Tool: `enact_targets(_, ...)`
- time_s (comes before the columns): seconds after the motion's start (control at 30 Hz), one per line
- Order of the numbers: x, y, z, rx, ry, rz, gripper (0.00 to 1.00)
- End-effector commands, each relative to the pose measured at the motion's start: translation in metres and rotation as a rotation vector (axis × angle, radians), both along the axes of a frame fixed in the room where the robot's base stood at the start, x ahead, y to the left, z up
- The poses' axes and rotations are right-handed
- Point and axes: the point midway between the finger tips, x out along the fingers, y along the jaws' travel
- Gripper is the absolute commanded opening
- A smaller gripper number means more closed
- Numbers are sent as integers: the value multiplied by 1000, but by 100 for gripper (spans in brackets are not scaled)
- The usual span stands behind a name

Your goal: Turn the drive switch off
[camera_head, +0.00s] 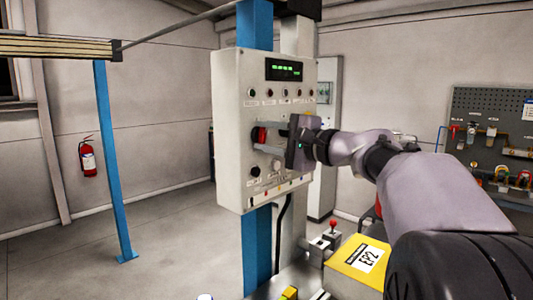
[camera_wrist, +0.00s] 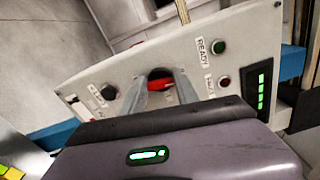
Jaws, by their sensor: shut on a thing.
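The drive switch appears to be the red handle (camera_head: 261,136) on a dark round base on the front of the grey control box (camera_head: 229,110). The red handle (camera_wrist: 160,88) also shows in the wrist view, between my two fingers. My gripper (camera_head: 268,134) reaches the panel from the right, its fingers shut on the red handle. In the wrist view, the fingers of my gripper (camera_wrist: 160,80) lie on either side of it and hide part of it. The handle's exact angle is hard to tell.
A green display (camera_head: 286,70) and a row of small buttons sit above the switch. A black knob (camera_head: 255,171) is below it. In the wrist view, a green button (camera_wrist: 219,47) labelled READY is nearby. A yellow box (camera_head: 357,263) stands at lower right. The floor at left is clear.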

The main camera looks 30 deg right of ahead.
Motion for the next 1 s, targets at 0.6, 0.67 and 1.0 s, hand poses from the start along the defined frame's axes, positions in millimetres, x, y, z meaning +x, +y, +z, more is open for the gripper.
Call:
enact_targets(0.6, 0, 0, -1, -158, -56, 0, 0)
enact_targets(0.67, 0, 0, -1, -159, -57, 0, 0)
enact_targets(1.0, 0, 0, -1, -159, -58, 0, 50)
